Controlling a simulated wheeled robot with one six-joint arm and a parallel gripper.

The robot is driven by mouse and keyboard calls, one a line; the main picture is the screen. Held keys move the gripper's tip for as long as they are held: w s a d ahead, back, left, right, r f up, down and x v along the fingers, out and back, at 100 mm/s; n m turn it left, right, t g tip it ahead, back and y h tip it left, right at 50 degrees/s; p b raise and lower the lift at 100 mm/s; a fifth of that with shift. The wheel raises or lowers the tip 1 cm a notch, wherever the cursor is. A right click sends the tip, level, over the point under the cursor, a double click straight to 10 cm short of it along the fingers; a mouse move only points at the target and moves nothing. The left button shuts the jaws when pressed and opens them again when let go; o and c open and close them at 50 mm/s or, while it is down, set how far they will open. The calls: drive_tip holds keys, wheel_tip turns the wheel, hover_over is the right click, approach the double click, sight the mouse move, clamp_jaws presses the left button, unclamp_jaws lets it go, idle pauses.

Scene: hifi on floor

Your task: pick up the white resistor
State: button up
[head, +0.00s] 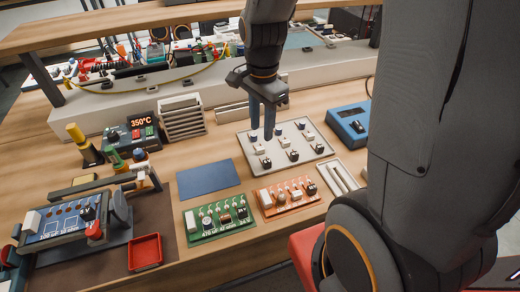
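Several white resistors, small pale blocks, lie in the middle row of the light grey parts tray (246,161). The left one is a white resistor (259,149), the middle one is a white resistor (282,140), and the right one is a white resistor (308,135). My gripper (262,136) points down over the left part of the tray, its two blue-grey fingers apart with a narrow gap and nothing visible between them. The fingertips appear above or just behind the left resistor; their exact height is hard to tell.
Dark blue cylinders (300,125) and black-and-white parts (292,155) share the tray. A green board (217,232) and an orange board (290,209) lie in front, a blue mat (209,178) to the left. A blue box (348,124) stands right. My arm hides the right side.

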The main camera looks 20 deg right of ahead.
sight(259, 149)
drive_tip(key=w+m, duration=0.1)
drive_tip(key=m, duration=0.2)
drive_tip(key=shift+w+f+m, duration=0.2)
drive_tip(key=shift+w+m, duration=0.1)
drive_tip(key=shift+w, duration=0.1)
drive_tip(key=shift+f, duration=0.15)
drive_tip(key=shift+s+a+f+p, duration=0.15)
drive_tip(key=shift+f+p, duration=0.3)
drive_tip(key=shift+f, duration=1.45)
drive_tip(key=shift+s+a+f+p, duration=0.15)
drive_tip(key=shift+f+p, duration=0.3)
drive_tip(key=shift+f, duration=1.4)
drive_tip(key=shift+d, duration=0.1)
clamp_jaws()
